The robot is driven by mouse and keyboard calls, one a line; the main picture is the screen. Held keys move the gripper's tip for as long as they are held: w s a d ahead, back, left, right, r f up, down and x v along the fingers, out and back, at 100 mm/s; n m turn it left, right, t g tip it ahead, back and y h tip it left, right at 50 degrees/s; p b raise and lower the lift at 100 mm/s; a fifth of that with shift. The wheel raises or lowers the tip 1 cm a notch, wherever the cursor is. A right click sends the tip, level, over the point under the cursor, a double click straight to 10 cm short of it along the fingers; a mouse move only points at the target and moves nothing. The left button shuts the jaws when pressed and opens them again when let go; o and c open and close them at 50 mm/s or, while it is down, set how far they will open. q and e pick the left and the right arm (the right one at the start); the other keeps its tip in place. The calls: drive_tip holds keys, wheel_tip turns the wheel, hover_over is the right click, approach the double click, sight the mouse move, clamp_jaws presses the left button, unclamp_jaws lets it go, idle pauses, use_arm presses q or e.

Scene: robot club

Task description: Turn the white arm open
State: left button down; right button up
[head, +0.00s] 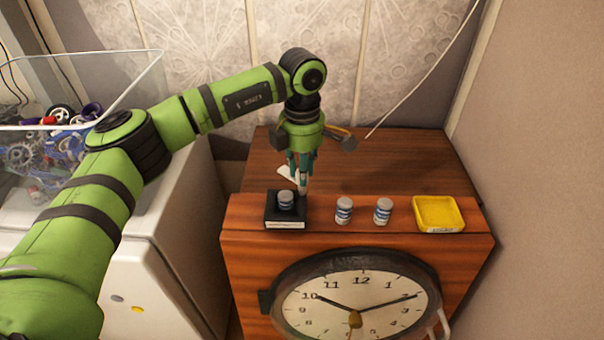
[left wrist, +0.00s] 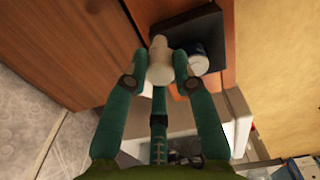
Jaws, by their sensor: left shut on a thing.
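The white arm (left wrist: 160,62) is a pale, rounded bar; in the left wrist view it lies between my left fingertips (left wrist: 160,72). In the head view, a white piece (head: 287,175) shows beside the fingers, partly hidden by them. My left gripper (head: 302,170) points down and is shut on the white arm, just behind a black block (head: 285,222). A vial with a grey cap (head: 286,199) stands upright on this block; block (left wrist: 188,30) and vial (left wrist: 198,62) also show in the left wrist view. My right gripper is not in view.
A round clock (head: 355,300) is on the cabinet front. A clear bin of parts (head: 50,140) is at the left. The cabinet top's back right is clear.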

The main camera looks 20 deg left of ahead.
use_arm(q)
drive_tip(key=shift+m+b, duration=0.5)
drive_tip(key=shift+m, duration=1)
drive_tip(key=c, duration=1)
unclamp_jaws()
drive_tip(key=shift+r, duration=0.1)
wheel_tip(320, 180, up, 12)
drive_tip(key=shift+f, duration=0.1)
